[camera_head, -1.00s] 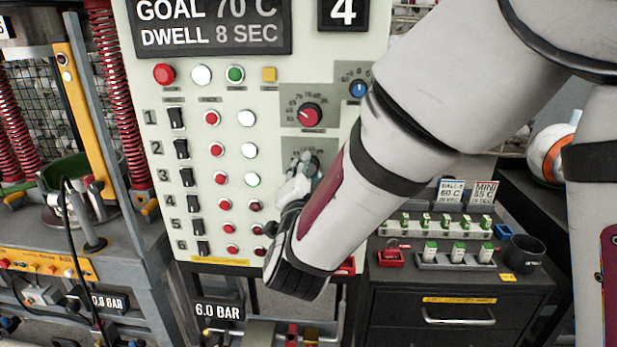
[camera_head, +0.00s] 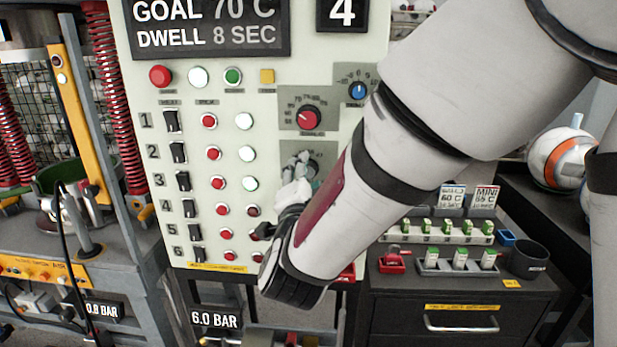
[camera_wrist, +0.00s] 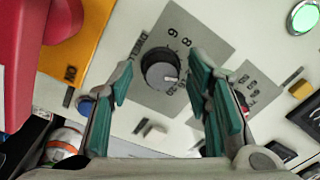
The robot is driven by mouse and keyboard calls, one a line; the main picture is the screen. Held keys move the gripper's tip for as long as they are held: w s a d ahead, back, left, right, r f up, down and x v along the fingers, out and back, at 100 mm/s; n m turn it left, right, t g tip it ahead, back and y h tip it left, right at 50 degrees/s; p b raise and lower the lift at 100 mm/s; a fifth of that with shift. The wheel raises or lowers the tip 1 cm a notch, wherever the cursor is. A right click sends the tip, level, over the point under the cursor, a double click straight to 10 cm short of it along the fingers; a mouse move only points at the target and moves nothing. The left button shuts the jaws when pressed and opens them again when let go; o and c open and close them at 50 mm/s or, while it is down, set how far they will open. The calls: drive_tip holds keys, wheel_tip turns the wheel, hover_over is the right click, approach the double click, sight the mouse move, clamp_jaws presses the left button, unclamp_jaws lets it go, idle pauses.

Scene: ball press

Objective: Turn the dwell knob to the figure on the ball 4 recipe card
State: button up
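The dwell knob (camera_wrist: 160,68) is black and round with a white pointer mark, on a grey plate with the figures 6 and 8 readable near it. In the wrist view its pointer is toward the lower right. My gripper (camera_wrist: 160,66) is open, its teal fingers on either side of the knob in the picture; I cannot tell if they touch it. In the head view my gripper (camera_head: 300,176) partly hides the knob's plate (camera_head: 328,152). The display (camera_head: 210,27) reads goal 70 C and dwell 8 SEC, beside a sign (camera_head: 343,11) with a 4.
Above the dwell plate are a red knob (camera_head: 308,117) and a blue knob (camera_head: 358,90). Rows of switches and buttons (camera_head: 217,183) fill the panel's left. Recipe cards (camera_head: 484,199) stand on the cabinet at right; my arm covers part of that area.

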drive_tip(key=s, duration=0.7)
drive_tip(key=shift+s+f, duration=0.15)
drive_tip(key=shift+s, duration=0.1)
idle(0.3)
drive_tip(key=s+d+f+n+g, duration=0.2)
drive_tip(key=s+d+n+g, duration=0.9)
drive_tip(key=s+d, duration=1.1)
drive_tip(key=g, duration=0.2)
drive_tip(key=shift+d+f+n+g, duration=0.2)
drive_tip(key=shift+f+n+g, duration=0.05)
drive_tip(key=shift+n+g, duration=0.05)
